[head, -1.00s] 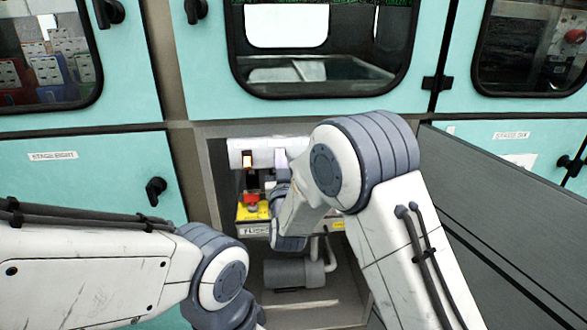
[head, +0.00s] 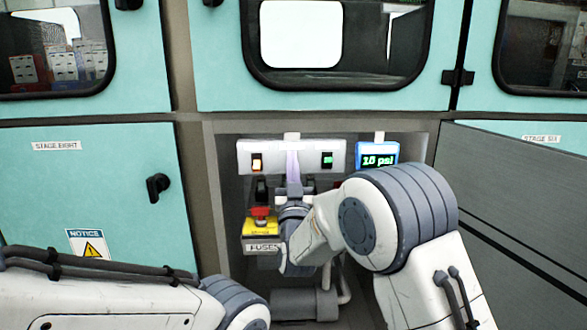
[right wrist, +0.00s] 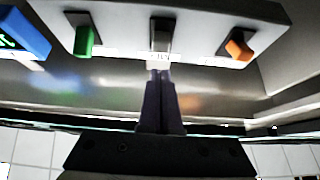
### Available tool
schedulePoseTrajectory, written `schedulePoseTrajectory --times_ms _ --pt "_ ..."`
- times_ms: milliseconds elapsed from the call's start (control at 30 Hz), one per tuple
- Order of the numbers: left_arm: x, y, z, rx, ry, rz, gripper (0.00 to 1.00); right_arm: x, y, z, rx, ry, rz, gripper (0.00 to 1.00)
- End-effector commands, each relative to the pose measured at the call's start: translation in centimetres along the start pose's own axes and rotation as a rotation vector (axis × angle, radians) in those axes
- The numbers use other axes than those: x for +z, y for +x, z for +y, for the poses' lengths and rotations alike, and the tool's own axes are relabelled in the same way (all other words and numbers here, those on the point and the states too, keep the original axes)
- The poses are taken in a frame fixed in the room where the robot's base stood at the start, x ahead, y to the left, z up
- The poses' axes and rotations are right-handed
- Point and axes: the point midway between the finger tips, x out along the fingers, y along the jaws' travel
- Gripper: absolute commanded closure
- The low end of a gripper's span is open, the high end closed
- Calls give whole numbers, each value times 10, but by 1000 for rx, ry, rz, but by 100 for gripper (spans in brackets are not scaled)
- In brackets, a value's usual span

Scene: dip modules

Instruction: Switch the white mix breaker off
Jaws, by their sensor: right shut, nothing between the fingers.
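A white panel (head: 245,155) with a row of rocker-like switches hangs in the open cabinet bay. In the right wrist view the white switch (right wrist: 162,35) sits at the panel's middle, between a green switch (right wrist: 85,40) and an orange switch (right wrist: 238,46). A small label below the white switch is partly covered by my fingertips. My right gripper (right wrist: 158,73) is shut and empty, its tips right at the label and the lower end of the white switch; I cannot tell if they touch. In the head view my right gripper (head: 293,165) hides the white switch. My left gripper is out of view.
A blue display (head: 377,155) reading 10 psi is right of the panel. Below are a red button (head: 260,213) on a yellow box and a FUSES label (head: 262,247). A grey open door (head: 510,200) bounds the bay on the right.

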Motion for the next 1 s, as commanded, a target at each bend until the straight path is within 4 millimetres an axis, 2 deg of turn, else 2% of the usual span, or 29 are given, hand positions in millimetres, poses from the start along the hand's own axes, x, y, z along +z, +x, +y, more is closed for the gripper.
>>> schedulePoseTrajectory --times_ms 100,167,300,500,600,1000 --pt "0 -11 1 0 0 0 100 -29 10 -4 -3 6 6 100" --pt "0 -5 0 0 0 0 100 -16 -11 -5 -6 2 -5 100" --pt "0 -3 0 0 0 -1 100 -13 -44 -4 -7 2 -4 100" --pt "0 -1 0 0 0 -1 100 -9 -78 -4 -6 3 -1 100" --pt "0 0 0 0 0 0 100 -8 -87 -4 -4 3 0 100" --pt "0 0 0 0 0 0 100 -8 -93 -3 -4 3 2 100"
